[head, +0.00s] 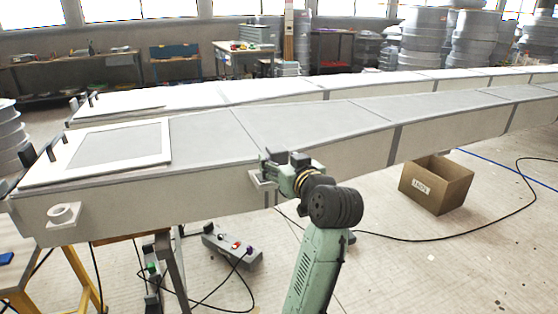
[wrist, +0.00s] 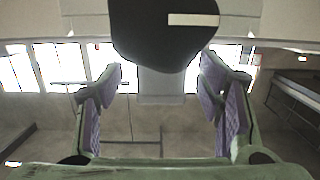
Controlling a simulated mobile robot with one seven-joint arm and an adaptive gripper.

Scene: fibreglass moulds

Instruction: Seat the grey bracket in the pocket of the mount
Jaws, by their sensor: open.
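My gripper (head: 276,172) is at the near side wall of the long mould, in the middle of the head view. In the wrist view its two purple-padded fingers (wrist: 163,108) stand wide apart with nothing clamped between them. A dark grey rounded piece with a white strip (wrist: 160,45), apparently the bracket, shows ahead at the top, between and beyond the fingertips. A pale mount (head: 261,181) sticks out of the mould's side beside the gripper. The gripper partly covers it in the head view. I cannot tell how the bracket sits in the pocket.
The long mould (head: 290,122) runs left to right. A cardboard box (head: 436,183) stands on the floor at right. A grey control box (head: 232,251) and black cables lie below the mould.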

